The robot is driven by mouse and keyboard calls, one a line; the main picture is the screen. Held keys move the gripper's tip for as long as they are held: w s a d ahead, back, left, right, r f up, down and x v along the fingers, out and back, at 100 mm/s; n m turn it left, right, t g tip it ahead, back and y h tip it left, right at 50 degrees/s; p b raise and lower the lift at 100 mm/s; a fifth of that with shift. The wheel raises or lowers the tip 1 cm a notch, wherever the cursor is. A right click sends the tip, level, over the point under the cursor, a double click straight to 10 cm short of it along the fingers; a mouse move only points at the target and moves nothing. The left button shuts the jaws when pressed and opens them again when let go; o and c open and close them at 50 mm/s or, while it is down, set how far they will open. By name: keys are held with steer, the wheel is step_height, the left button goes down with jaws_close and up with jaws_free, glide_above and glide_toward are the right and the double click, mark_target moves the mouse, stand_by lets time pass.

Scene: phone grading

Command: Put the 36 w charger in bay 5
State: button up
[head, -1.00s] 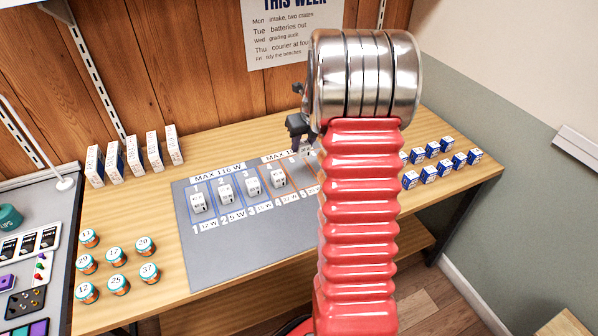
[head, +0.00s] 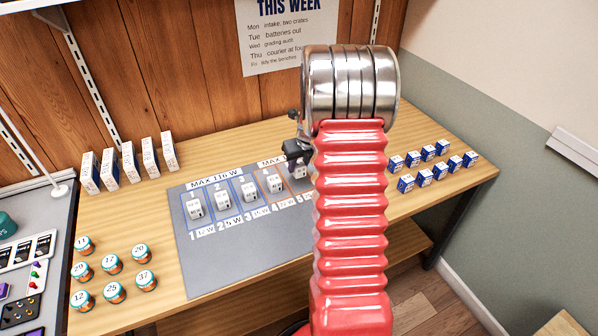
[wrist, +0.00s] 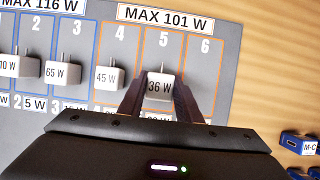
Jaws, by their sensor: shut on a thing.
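The 36 W charger (wrist: 160,87) is a white block with a prong, seen in the wrist view between the two dark fingers of my gripper (wrist: 158,90). My gripper is shut on it. The charger shows over bay 5 (wrist: 166,47), an orange-outlined column on the grey mat (wrist: 226,62) under the MAX 101 W label. I cannot tell whether it touches the mat.
A 45 W charger (wrist: 108,77) stands in bay 4, just left of my gripper. A 65 W charger (wrist: 63,70) stands in bay 3. Bay 6 (wrist: 203,75) looks empty. Blue-and-white boxes (head: 425,178) stand right, numbered jars (head: 115,293) at front left, white boxes (head: 129,162) at back left.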

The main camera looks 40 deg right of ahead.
mark_target(299, 172)
steer(key=shift+f, duration=1.6)
steer(key=o, duration=1.1)
steer(key=shift+f, duration=0.1)
steer(key=v, duration=1.2)
